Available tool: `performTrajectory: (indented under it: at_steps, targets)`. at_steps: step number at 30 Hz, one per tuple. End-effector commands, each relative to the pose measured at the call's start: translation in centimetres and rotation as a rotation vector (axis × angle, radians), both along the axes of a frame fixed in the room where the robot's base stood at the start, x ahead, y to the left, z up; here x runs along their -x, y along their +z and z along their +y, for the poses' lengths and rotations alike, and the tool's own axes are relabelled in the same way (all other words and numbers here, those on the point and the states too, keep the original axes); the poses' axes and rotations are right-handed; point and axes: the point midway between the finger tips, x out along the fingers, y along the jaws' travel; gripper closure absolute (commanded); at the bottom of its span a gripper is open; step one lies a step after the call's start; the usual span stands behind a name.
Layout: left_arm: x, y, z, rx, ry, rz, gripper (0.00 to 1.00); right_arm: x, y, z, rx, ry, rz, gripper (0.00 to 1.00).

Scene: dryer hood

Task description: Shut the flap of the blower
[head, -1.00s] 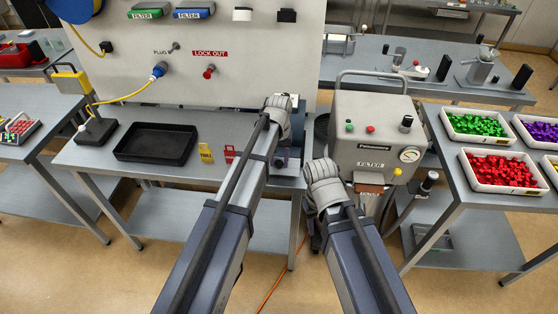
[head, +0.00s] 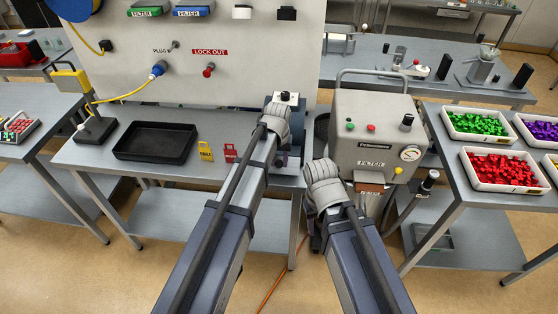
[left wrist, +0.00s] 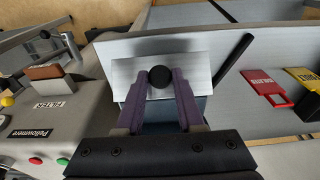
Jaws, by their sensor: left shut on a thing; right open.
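The blower (head: 293,158), a blue-grey unit at the right end of the bench, is mostly hidden behind my left arm in the head view. In the left wrist view its flap (left wrist: 126,76) is a silvery plate with a round black knob (left wrist: 160,77). My left gripper (left wrist: 160,88) is shut on this knob, a purple finger on each side. In the head view the left gripper (head: 281,150) is largely covered by its own wrist. How far the flap stands open is unclear. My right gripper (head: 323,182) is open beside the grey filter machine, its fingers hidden.
The grey filter machine (head: 372,135) stands close to the right. A black tray (head: 155,141), a yellow tag (head: 206,151) and a red tag (head: 231,153) are on the bench (head: 100,155) to the left. Parts bins (head: 500,168) are on the right table.

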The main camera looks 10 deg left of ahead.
Motion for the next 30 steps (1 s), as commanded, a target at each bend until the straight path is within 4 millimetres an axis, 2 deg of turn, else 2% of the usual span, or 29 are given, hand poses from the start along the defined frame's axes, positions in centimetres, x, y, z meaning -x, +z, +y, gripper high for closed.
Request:
performTrajectory:
  at_steps: [1, 4, 15, 24, 30]
  targets:
    - [0.7, -0.6, 0.1, -0.001, -0.001, -0.039, 1.0, 0.0, -0.7, 0.0, 0.0, 0.0, 0.0, 0.5]
    - [0.9, -1.2, 0.0, 0.0, 0.0, -0.128, 1.0, 0.0, -1.7, 0.0, 0.0, -0.001, 0.0, 0.5]
    - [0.9, -3.1, 0.1, -0.001, -0.001, -0.471, 1.0, 0.0, -6.9, 0.0, 0.0, -0.002, 0.0, 0.5]
    - [0.5, -3.9, 0.0, -0.001, 0.0, -0.683, 1.0, 0.0, -10.7, 0.0, 0.0, -0.001, 0.0, 0.5]
    - [0.2, -4.1, 0.1, -0.002, 0.001, -0.77, 1.0, 0.0, -12.3, 0.0, 0.0, -0.001, 0.0, 0.5]
